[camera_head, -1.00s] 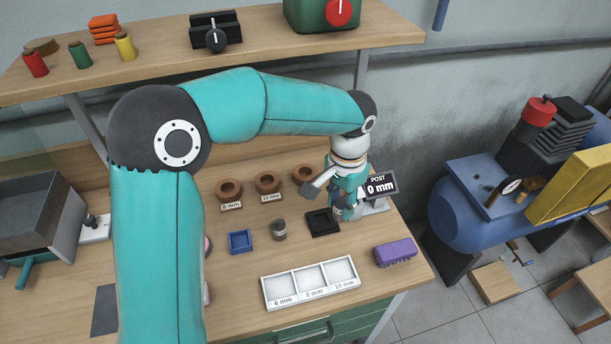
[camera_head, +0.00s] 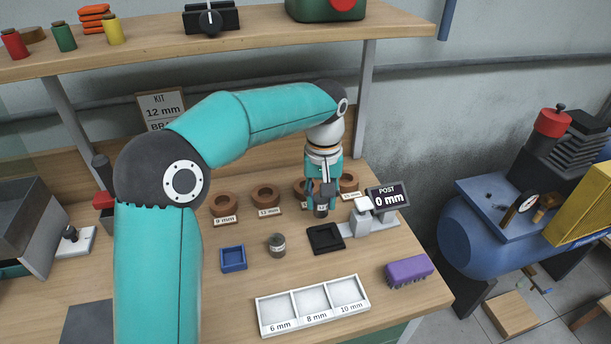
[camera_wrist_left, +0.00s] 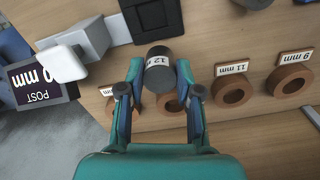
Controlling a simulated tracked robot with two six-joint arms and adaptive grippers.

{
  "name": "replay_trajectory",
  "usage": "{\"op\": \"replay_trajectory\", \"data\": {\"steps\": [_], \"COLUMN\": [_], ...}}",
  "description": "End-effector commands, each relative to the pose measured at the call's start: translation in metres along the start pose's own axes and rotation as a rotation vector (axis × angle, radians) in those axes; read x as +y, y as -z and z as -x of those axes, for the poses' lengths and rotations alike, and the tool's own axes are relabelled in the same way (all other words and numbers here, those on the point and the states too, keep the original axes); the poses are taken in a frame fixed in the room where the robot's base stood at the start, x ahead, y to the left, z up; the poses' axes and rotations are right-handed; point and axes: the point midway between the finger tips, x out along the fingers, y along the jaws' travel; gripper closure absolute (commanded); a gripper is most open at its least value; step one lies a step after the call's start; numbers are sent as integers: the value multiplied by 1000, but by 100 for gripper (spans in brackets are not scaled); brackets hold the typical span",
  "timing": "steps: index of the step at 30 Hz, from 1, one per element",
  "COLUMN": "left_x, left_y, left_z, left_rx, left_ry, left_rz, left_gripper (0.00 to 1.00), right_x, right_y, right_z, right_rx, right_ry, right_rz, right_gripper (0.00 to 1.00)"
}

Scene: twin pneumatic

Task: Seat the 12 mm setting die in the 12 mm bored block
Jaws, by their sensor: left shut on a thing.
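My left gripper (camera_head: 321,196) is shut on a dark grey cylindrical die (camera_head: 320,210). In the left wrist view, the die (camera_wrist_left: 159,72) sits between the fingertips (camera_wrist_left: 159,85) and its label reads 12. It is held in front of the row of brown bored blocks. The 9 mm block (camera_wrist_left: 290,80) and 11 mm block (camera_wrist_left: 233,90) show clearly. A third block (camera_wrist_left: 170,103) is partly behind the die and finger, its label hidden. A fourth block (camera_head: 348,181) stands at the row's right end in the head view; I cannot read its label. My right gripper is out of view.
The post with its 0 mm display (camera_head: 388,197) stands right of the gripper, beside a black square tray (camera_head: 326,238). Another grey die (camera_head: 277,246), a blue tray (camera_head: 233,258), a white three-part tray (camera_head: 313,306) and a purple brush (camera_head: 409,270) are in front.

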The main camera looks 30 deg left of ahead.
Motion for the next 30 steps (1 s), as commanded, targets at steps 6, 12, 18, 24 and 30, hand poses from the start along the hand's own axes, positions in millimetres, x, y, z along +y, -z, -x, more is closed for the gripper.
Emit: {"op": "replay_trajectory", "data": {"steps": [6, 12, 18, 24, 30], "left_x": [-17, -26, -29, -32, -31], "left_y": [59, 93, 104, 108, 108], "left_z": [4, 3, 2, -15, -34], "left_rx": [1, 1, 2, -2, 1], "left_ry": [0, 0, -1, 1, -1], "left_rz": [4, -1, -4, -4, -3], "left_gripper": [100, 100, 100, 100, 100], "right_x": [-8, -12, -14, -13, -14], "right_y": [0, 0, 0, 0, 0], "right_z": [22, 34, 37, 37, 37], "right_rx": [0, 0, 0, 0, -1], "right_ry": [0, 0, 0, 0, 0], "right_rz": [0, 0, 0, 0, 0], "right_gripper": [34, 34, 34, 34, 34]}}
